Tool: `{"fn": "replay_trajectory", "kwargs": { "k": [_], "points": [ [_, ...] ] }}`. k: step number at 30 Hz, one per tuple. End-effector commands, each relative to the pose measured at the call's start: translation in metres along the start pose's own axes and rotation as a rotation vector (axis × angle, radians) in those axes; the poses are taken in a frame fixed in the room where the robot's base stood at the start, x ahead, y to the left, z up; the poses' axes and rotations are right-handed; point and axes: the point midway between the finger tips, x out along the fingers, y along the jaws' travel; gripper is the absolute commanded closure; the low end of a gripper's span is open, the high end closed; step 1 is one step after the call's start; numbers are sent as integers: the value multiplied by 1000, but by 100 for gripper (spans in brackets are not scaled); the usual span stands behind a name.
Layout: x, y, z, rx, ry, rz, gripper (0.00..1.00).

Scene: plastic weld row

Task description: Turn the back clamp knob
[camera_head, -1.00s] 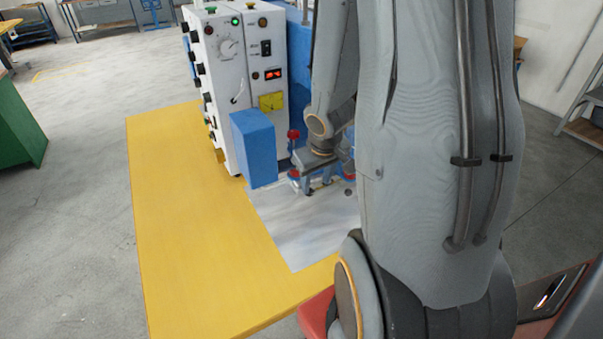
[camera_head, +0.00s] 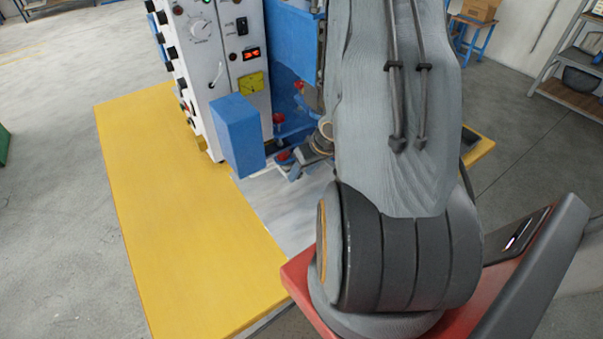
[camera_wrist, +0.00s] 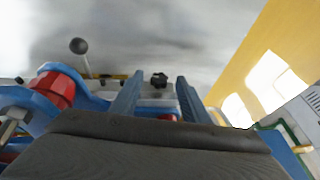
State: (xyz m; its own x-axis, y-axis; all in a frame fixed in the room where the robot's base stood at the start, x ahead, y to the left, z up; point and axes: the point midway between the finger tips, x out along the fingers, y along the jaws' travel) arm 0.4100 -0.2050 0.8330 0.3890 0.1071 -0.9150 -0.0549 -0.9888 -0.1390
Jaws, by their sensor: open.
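Red knobs sit on the blue clamp frame of the welding machine. In the head view one red knob (camera_head: 279,118) is higher and another (camera_head: 284,156) lower; I cannot tell which is the back clamp knob. In the wrist view a ribbed red knob (camera_wrist: 55,88) sits in a blue bracket, left of my gripper. My gripper (camera_wrist: 158,79) is open, its two blue fingers apart with nothing held. A small black knob (camera_wrist: 158,80) shows between the fingertips, apparently beyond them. In the head view my arm hides much of the clamp area.
The white control cabinet (camera_head: 210,50) and a blue block (camera_head: 237,135) stand left of the clamps. The yellow table (camera_head: 180,220) has a bare left side. A black ball-ended lever (camera_wrist: 78,46) rises near the bracket in the wrist view.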

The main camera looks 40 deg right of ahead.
Motion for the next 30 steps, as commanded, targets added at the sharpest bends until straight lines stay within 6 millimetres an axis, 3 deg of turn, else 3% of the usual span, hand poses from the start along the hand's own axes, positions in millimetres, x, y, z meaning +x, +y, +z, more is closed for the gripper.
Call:
{"fn": "replay_trajectory", "kwargs": {
  "k": [12,19,30],
  "points": [
    [8,1,0,1,0,1,58],
    [8,1,0,1,0,1,97],
    [10,0,0,-9,2,25,99]
  ]
}}
